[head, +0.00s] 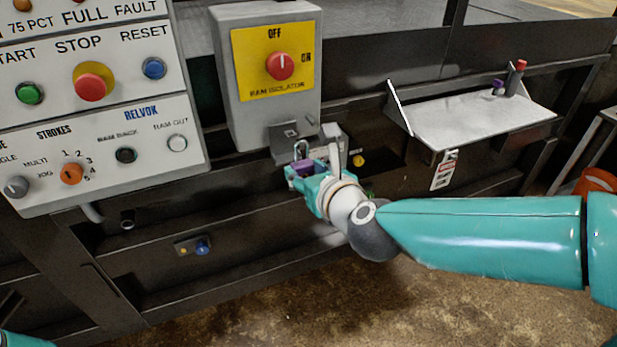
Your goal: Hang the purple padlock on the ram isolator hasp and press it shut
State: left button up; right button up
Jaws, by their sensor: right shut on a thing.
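The purple padlock (303,167) is held in my right gripper (300,172), just under the ram isolator box. Its metal shackle (301,150) points up in front of the grey hasp (287,135) at the bottom of the box. I cannot tell whether the shackle passes through the hasp or only stands in front of it, nor whether it is open or shut. The ram isolator (275,66) has a red knob on a yellow plate marked OFF and ON; its white pointer line stands upright toward OFF. My left gripper is not in view.
A control panel (90,140) with several buttons and knobs stands at the left. A grey shelf (470,118) sticks out at the right, with a red and a purple item at its back right.

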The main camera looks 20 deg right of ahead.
send_near(284, 142)
jog(key=shift+w+f+b, duration=0.3)
jog(key=shift+w+f, duration=0.45)
jog(key=shift+f, duration=0.25)
jog(key=shift+b, duration=0.5)
dwell(1.0)
jog(key=shift+w+a, duration=0.1)
jog(key=shift+w, duration=2)
jog(key=shift+f+b, duration=0.1)
jog(key=shift+b, duration=0.25)
dwell(0.5)
jog(key=o, duration=1.1)
jog(key=shift+f, duration=0.1)
jog(key=shift+c, duration=0.4)
jog(key=shift+s, duration=0.1)
